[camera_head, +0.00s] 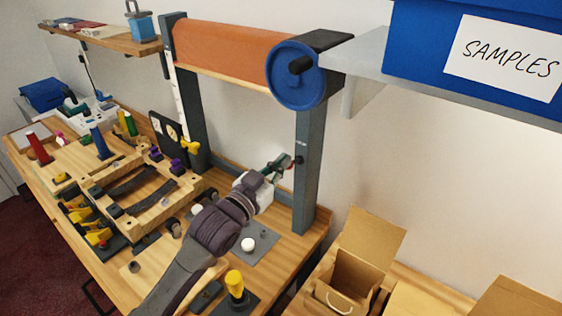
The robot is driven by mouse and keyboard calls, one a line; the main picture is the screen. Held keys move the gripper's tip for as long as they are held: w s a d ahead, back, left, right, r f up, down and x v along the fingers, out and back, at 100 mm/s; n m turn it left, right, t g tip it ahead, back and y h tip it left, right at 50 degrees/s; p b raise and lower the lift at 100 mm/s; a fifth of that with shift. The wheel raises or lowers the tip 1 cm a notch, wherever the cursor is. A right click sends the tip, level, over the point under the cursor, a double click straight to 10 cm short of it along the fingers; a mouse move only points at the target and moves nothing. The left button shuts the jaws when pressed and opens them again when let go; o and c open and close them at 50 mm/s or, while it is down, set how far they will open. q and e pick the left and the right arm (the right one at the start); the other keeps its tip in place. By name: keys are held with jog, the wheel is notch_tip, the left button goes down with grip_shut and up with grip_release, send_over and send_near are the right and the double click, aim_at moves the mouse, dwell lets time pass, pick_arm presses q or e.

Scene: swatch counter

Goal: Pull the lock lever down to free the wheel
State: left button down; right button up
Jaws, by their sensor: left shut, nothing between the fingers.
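The blue wheel (292,86) with a dark knob is mounted at the right end of the orange roll (225,52), at the top of the right grey post. A small dark part with a bit of red, perhaps the lock lever (298,160), shows on that post well below the wheel. My left gripper (284,164) is shut and empty, with its fingertips right beside this part. I cannot tell whether they touch it, and the fingers partly hide it. My right gripper is not in view.
The bench (150,262) holds wooden fixtures, yellow clamps and colored pegs at left. A yellow-handled tool (235,284) stands near the front edge. An open cardboard box (352,280) is at lower right. A shelf with a blue SAMPLES bin (425,42) overhangs at upper right.

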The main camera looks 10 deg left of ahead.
pick_arm(q)
notch_tip(320, 180, down, 6)
jog(key=s+t+b, duration=0.1)
jog(key=b, duration=0.4)
jog(key=shift+a+h, duration=0.2)
jog(key=shift+h, duration=0.1)
dwell(0.7)
jog(key=v, duration=1.2)
jog(key=shift+d+f, duration=0.1)
